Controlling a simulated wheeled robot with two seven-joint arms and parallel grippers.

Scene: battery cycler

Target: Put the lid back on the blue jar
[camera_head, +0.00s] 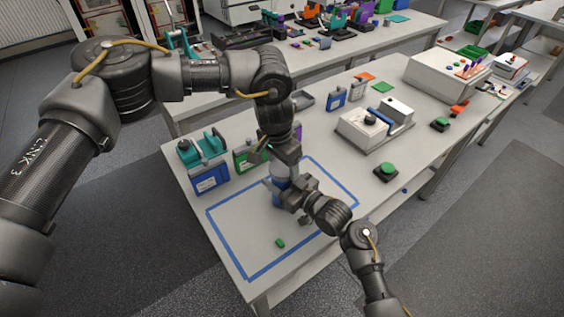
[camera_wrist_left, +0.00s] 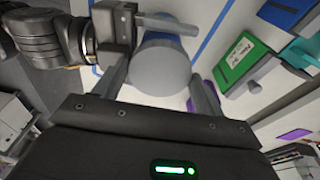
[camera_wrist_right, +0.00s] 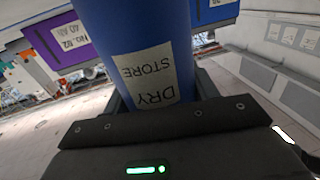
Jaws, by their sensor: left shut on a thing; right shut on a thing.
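The blue jar (camera_head: 277,194) stands in the taped area in the head view, largely hidden by my arms. Its "DRY STORE" label shows in the right wrist view (camera_wrist_right: 148,75). My right gripper (camera_wrist_right: 158,88) is shut on the jar's side. My left gripper (camera_wrist_left: 160,85) points down from above and is shut on the pale grey lid (camera_wrist_left: 158,75), one finger on each side. The lid is over the jar's top, with blue showing just beyond its edge. I cannot tell whether lid and jar touch all round.
Blue tape (camera_head: 228,238) outlines a rectangle on the white table. A small green piece (camera_head: 280,242) lies inside it. A white device (camera_head: 367,130) and a green button (camera_head: 387,169) are to the right.

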